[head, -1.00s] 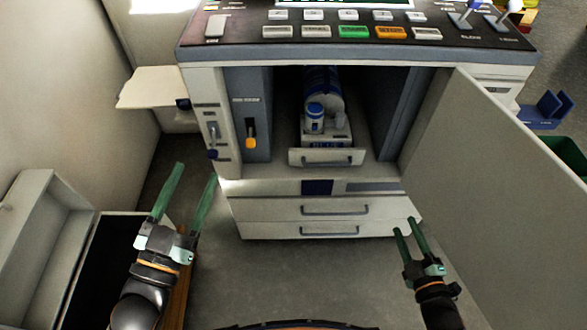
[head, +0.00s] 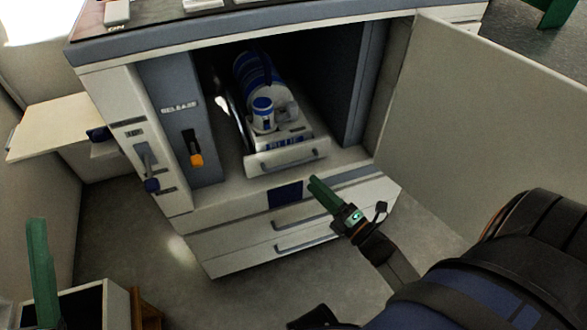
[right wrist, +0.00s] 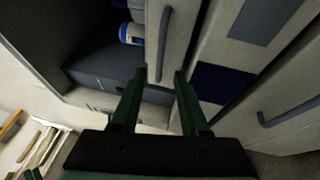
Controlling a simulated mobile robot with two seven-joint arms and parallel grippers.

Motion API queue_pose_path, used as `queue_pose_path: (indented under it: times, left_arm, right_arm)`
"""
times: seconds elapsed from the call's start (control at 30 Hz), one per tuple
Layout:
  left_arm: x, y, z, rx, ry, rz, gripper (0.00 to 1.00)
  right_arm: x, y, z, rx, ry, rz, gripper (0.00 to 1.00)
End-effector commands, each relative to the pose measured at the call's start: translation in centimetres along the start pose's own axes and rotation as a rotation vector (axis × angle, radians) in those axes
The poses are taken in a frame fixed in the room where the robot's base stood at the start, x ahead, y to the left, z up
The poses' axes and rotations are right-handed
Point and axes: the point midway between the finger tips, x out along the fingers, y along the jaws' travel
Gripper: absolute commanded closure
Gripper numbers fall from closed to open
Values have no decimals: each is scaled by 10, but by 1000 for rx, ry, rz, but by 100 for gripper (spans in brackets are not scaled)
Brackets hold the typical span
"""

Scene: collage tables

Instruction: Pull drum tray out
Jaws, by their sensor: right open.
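The drum tray (head: 262,162) is a pale drawer with a grey bar handle (head: 290,156), inside the open printer bay. A blue and white drum (head: 252,72) and a small blue-capped bottle (head: 263,115) sit on it. My right gripper (head: 313,183) is open and empty, just below and right of the tray front. In the right wrist view the handle (right wrist: 164,42) stands ahead of the open fingertips (right wrist: 159,76), lined up between them and apart from them. One green finger of my left gripper (head: 40,265) shows at the lower left; its other finger is hidden.
The open cabinet door (head: 480,120) stands to the right of the bay. An orange-tipped release lever (head: 195,150) is on the bay's left. Closed lower drawers (head: 230,240) are below the tray. A side shelf (head: 55,125) juts out at left.

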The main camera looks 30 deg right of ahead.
Motion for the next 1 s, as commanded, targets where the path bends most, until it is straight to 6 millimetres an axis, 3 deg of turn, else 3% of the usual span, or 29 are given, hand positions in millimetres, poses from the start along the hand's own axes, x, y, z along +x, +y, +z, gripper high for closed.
queue_pose_path:
  times: [0.2, 0.4, 0.8, 1.0]
  left_arm:
    - [-6, 4, 7, -12, -3, 1, 38]
    - [-9, 5, 10, -20, -6, 1, 38]
    - [-9, 5, 10, -24, -7, 0, 38]
    - [-9, 5, 10, -24, -7, 0, 38]
  right_arm:
    - [45, -1, 1, 0, 0, 3, 55]
    - [69, -1, 0, 0, 0, 1, 55]
    - [76, 0, 0, 1, -1, -2, 55]
    - [76, 0, 0, 1, -1, -2, 78]
